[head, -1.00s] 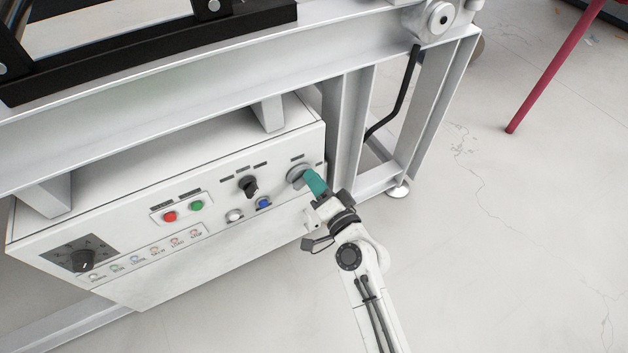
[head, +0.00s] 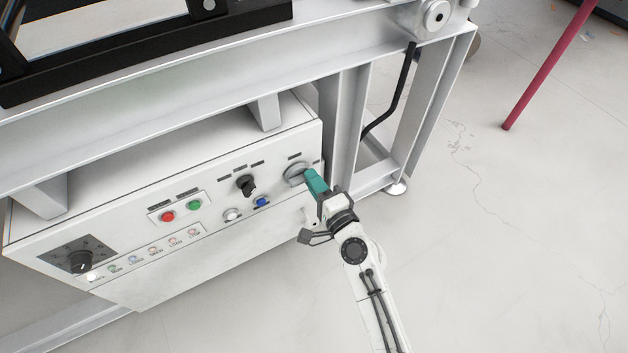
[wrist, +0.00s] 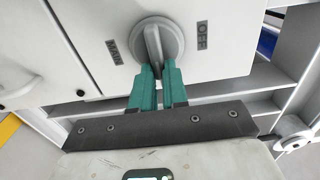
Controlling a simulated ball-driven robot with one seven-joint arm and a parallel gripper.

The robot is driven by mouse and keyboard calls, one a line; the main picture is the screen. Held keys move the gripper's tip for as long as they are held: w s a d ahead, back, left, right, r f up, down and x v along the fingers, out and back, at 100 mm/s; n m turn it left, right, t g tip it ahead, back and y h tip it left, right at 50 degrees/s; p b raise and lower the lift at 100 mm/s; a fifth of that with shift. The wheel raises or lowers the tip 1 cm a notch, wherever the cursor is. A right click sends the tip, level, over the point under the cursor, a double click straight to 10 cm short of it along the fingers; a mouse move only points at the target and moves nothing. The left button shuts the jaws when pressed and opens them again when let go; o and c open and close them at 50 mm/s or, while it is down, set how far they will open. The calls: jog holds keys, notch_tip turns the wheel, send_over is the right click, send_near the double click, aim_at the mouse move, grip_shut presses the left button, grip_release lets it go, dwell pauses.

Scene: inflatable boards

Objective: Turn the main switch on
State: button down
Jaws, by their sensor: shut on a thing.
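The main switch (head: 295,172) is a round grey rotary knob at the right end of the white control panel (head: 130,228). In the wrist view the knob (wrist: 176,36) has a raised grip bar that stands nearly upright in the picture. A label reading MAIN is on its left and OFF on its right. My gripper (head: 310,176), with teal fingers, is at the knob from the lower right. In the wrist view its fingertips (wrist: 156,68) are closed on either side of the bar's lower end. The fingers partly hide that end.
Left of the switch are a black selector (head: 245,185), a blue button (head: 262,202), a green button (head: 194,205), a red button (head: 167,217) and a black dial (head: 80,261). A steel beam (head: 200,100) overhangs the panel. Open floor (head: 500,250) lies right.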

jog(key=shift+f, duration=0.1)
jog(key=c, duration=1.1)
grip_release()
jog(key=shift+c, duration=0.2)
jog(key=shift+s+d, duration=0.1)
jog(key=v, duration=1)
jog(key=shift+s+d, duration=0.2)
jog(key=shift+s, duration=0.05)
